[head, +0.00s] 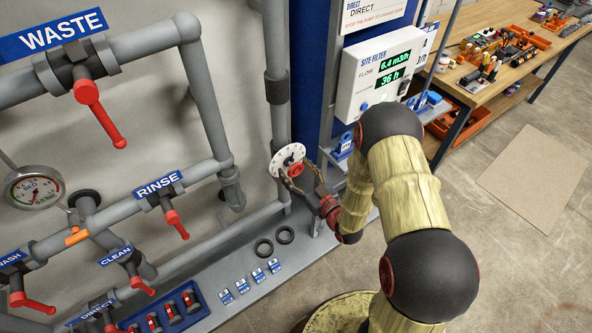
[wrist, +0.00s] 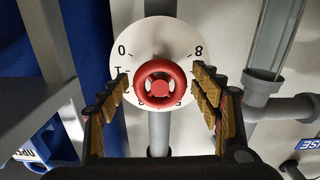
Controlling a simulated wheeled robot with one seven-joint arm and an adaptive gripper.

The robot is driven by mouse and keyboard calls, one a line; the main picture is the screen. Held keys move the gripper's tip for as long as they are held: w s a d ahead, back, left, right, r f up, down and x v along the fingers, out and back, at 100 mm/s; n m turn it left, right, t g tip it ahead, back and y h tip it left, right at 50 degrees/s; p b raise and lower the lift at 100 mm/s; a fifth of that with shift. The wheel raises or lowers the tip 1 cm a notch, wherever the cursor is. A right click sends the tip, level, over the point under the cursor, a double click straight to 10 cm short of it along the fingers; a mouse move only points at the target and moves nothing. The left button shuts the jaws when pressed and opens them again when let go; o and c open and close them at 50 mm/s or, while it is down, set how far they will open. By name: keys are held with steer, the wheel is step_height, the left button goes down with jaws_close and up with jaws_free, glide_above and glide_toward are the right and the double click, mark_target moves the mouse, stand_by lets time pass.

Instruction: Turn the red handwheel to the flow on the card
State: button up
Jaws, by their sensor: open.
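The red handwheel (wrist: 160,84) is in front of a round white dial (wrist: 150,38) on a grey pipe. In the wrist view the dial shows 0 at the left and 8 at the right; its lower marks are partly hidden. My gripper (wrist: 162,90) is open, its fingers on either side of the wheel with gaps to its rim. In the head view the dial (head: 287,155) and wheel (head: 297,169) are partly covered by my gripper (head: 291,180). The flow display (head: 385,72) reads 6.4 m3/h and 36 h. I cannot make out a card with a target flow.
Red levers labelled WASTE (head: 100,113), RINSE (head: 175,222) and CLEAN (head: 142,285) stand on the pipes at left. A blue column (head: 335,100) is beside the dial. A blue tray (head: 168,310) and two black rings lie on the ledge below. A workbench (head: 490,80) stands at the back right.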

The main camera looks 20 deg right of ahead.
steer(key=shift+c, duration=0.7)
steer(key=c, duration=1)
steer(key=shift+m, duration=0.3)
steer(key=m+p, duration=0.1)
steer(key=m, duration=0.5)
steer(key=m+p, duration=0.1)
steer(key=m, duration=0.5)
steer(key=shift+m, duration=0.3)
steer(key=o, duration=1.1)
steer(key=shift+o, duration=0.2)
